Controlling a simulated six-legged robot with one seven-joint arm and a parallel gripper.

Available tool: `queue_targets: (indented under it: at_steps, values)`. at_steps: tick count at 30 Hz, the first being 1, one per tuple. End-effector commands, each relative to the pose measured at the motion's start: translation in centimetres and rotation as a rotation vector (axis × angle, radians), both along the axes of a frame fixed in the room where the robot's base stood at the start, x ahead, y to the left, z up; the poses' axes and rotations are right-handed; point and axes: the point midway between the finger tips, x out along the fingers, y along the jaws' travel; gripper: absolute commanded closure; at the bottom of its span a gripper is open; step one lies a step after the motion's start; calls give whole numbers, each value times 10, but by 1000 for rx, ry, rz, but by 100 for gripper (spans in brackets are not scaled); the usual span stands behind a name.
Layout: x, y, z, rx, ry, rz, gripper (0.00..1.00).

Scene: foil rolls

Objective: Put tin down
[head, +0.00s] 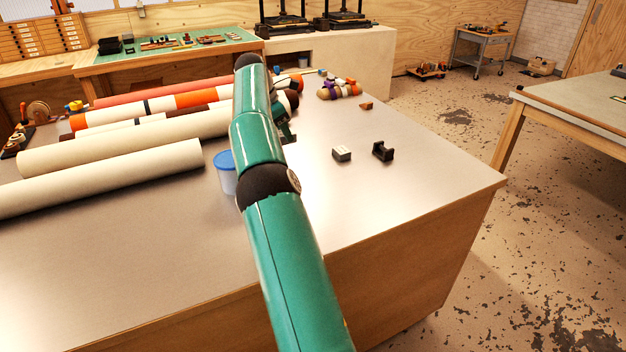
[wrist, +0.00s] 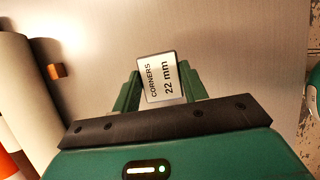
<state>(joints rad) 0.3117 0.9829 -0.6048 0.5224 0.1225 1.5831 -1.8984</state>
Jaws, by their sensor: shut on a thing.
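The tin, a small box with a white label reading "CORNERS 22 mm" (wrist: 162,78), sits between the two green fingers of my gripper (wrist: 160,88) in the wrist view. My gripper is shut on it. Bare metal worktop shows behind it, and I cannot tell whether the tin touches the worktop. In the head view my gripper (head: 287,130) is partly hidden behind my green arm, above the worktop (head: 330,205), and I cannot make out the held tin there.
A blue tub (head: 226,172) stands left of my arm. Pale rolls (head: 120,175) and an orange-and-white roll (head: 150,108) lie further left. A pale-topped box (head: 342,153) and a black holder (head: 383,151) stand to the right. The worktop's front right is clear.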

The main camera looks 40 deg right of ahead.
Motion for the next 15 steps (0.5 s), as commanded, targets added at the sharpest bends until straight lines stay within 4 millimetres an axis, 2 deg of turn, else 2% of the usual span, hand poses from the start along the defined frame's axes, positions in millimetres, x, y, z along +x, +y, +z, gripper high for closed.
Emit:
queue_targets:
  at_steps: [8, 15]
  values:
    - [-21, -6, -11, 5, 2, -3, 86]
    - [-50, -16, -25, 5, 2, -5, 86]
